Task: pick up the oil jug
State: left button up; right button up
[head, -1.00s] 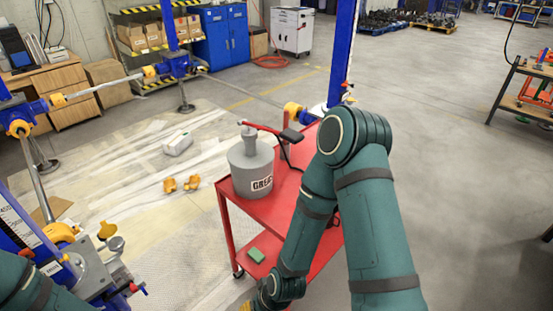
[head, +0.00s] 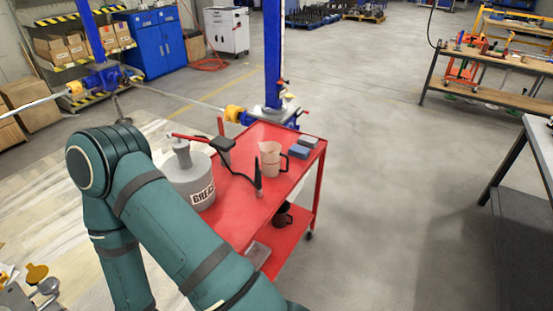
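The oil jug (head: 270,160) is a pale, translucent jug with a black handle on its right side. It stands upright on the top of the red cart (head: 235,232), right of the middle of that top. Nothing is holding it. One green arm of mine crosses the lower left of the head view, with its bent elbow left of the cart. That arm's gripper is outside the picture, and my other gripper does not show either.
A grey grease canister (head: 187,178) stands left of the jug, partly behind my arm. Its black hose lies between them. Small blue-grey blocks (head: 299,151) lie right of the jug. A blue post (head: 272,60) rises behind the cart.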

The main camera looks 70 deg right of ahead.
aim_at(271, 154)
jog(key=k+l, duration=0.1)
jog(key=l, duration=0.25)
jog(key=k+l, duration=0.1)
jog(key=l, duration=0.3)
jog(key=k+l, duration=0.15)
jog(key=l, duration=0.2)
jog(key=k+l, duration=0.1)
jog(key=l, duration=0.3)
jog(key=k+l, duration=0.1)
jog(key=l, duration=0.25)
